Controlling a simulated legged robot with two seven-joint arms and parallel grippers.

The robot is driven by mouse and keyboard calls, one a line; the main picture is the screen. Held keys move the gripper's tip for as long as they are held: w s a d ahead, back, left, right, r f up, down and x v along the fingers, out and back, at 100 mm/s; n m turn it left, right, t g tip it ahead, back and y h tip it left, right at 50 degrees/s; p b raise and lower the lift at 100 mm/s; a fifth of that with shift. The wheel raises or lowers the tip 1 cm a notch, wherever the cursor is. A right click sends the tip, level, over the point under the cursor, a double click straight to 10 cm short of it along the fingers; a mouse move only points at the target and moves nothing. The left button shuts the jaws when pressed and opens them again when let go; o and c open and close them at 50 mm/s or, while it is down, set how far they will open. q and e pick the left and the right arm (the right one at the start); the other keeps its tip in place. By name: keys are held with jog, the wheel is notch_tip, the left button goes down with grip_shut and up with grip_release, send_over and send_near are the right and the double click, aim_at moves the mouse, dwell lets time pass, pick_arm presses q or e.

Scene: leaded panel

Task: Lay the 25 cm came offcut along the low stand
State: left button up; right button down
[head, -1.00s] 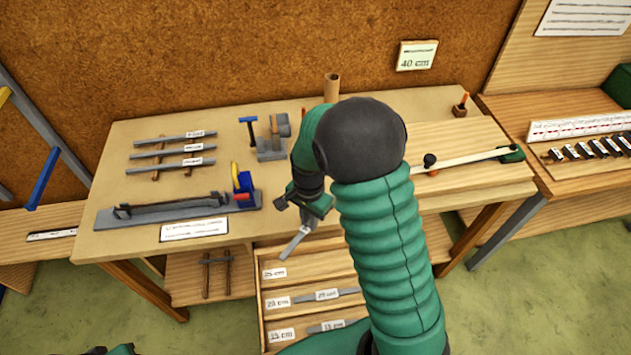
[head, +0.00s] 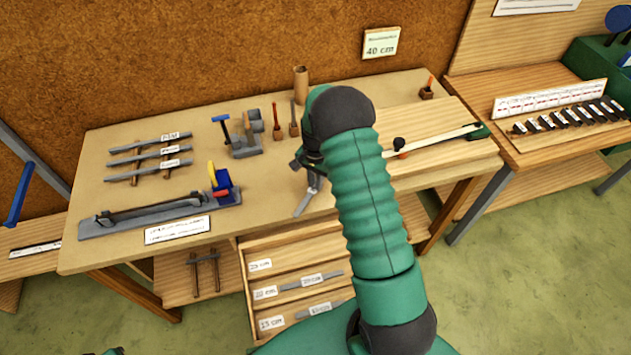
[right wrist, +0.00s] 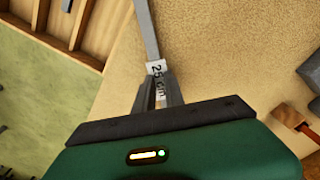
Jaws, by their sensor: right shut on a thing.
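The strip's near end is hidden by the gripper.
A drawer rack (head: 242,285) below the bench holds labelled strips; its top compartment looks empty. On the bench (head: 262,200) are three labelled strips (head: 150,149), a long grey jig (head: 150,213) with a blue block, and several tools. Bare bench lies left of the gripper.

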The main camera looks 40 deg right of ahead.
jog(key=shift+w+d+f, duration=0.1)
jog(key=shift+d+f, duration=0.05)
jog(key=shift+f, duration=0.3)
jog(key=c, duration=1.5)
grip_release()
jog(key=shift+o, duration=0.5)
jog(key=shift+r, duration=0.1)
